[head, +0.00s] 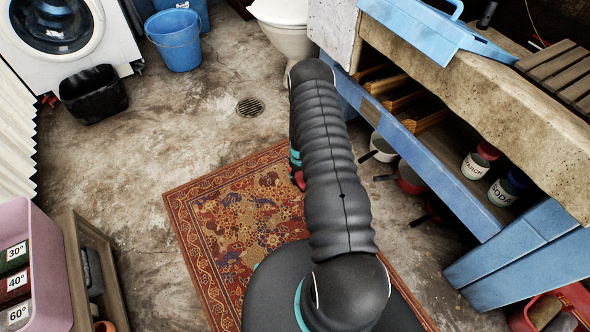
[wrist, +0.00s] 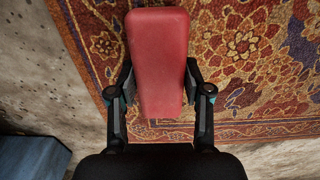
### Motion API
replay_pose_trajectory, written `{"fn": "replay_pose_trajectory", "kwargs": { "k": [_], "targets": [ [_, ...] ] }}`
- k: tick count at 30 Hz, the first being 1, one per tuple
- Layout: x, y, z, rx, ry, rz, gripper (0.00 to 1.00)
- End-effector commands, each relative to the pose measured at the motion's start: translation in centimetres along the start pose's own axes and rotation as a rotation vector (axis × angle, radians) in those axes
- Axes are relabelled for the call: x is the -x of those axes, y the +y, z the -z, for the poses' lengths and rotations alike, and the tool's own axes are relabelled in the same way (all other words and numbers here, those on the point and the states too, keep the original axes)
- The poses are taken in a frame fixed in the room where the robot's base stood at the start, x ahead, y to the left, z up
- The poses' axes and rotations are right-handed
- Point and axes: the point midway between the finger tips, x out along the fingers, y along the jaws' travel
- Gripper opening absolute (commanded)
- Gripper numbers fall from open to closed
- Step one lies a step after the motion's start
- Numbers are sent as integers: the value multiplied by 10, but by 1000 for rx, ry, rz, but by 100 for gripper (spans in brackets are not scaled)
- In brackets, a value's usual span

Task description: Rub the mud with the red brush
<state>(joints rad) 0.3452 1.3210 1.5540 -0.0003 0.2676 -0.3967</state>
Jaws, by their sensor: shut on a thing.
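The red brush (wrist: 158,40) shows in the wrist view as a long red block with rounded corners, seen from above. My gripper (wrist: 159,82) is shut on it, one finger on each long side. The brush is over the patterned rug (wrist: 250,75); how high above it I cannot tell. Its underside and any bristles are hidden. In the head view my arm covers most of my gripper, and only a small bit of red (head: 298,179) shows at its left side. I cannot make out a clear patch of mud in either view.
The rug (head: 205,225) lies on a stained concrete floor with a drain (head: 250,107). A workbench (head: 480,90) with a lower shelf of pots and tins stands right. A washing machine (head: 60,40), blue bucket (head: 178,42), black bin (head: 93,95) and toilet (head: 285,25) stand behind.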

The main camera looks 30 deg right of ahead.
Motion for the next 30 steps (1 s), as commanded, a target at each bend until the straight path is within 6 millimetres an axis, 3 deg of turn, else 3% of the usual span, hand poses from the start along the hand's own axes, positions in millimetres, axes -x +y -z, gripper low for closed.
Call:
{"fn": "replay_pose_trajectory", "kwargs": {
  "k": [5, 18, 22, 30],
  "targets": [
    [-4, 4, 3, 10, 2, -1, 21],
    [-2, -31, 1, -1, 1, 0, 21],
    [26, -30, 2, -2, 4, -1, 21],
    [47, -32, 2, 1, 1, 0, 21]
  ]
}}
